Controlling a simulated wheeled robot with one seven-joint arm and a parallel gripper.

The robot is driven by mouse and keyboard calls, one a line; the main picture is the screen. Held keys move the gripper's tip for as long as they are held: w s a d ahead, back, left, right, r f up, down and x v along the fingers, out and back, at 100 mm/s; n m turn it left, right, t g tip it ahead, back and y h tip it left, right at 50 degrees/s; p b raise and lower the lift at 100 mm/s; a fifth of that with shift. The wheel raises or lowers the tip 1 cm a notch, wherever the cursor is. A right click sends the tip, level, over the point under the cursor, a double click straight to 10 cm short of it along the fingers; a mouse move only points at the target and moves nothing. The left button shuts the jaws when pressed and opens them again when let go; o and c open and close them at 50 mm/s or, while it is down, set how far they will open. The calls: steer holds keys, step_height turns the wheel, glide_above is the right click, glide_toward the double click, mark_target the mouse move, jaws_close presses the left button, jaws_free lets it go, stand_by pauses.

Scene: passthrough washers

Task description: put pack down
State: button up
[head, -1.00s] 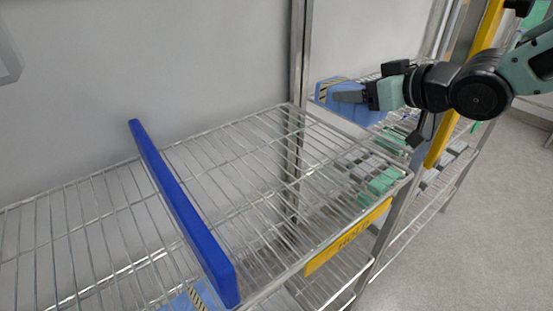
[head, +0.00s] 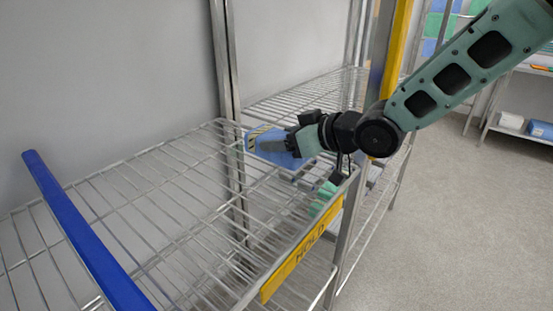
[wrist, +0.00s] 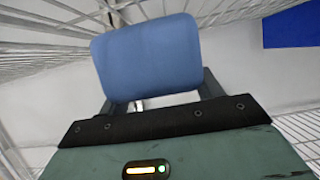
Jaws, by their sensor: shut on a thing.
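The pack (head: 272,147) is light blue with a striped black-and-yellow mark. It also fills the middle of the wrist view (wrist: 148,60). My gripper (head: 296,143) is shut on the pack and holds it over the far right end of the wire shelf (head: 165,195), near the upright post. The pack's far side is hidden, and I cannot tell whether it touches the wires.
A blue divider (head: 85,235) stands across the shelf at left, with bare wire to its right. A yellow HOLD label (head: 300,250) is on the front edge. Metal posts (head: 226,90) stand behind.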

steer(key=shift+f, duration=1.9)
steer(key=shift+f+b, duration=0.15)
steer(key=shift+b, duration=0.2)
steer(key=o, duration=1.2)
steer(key=shift+c, duration=0.2)
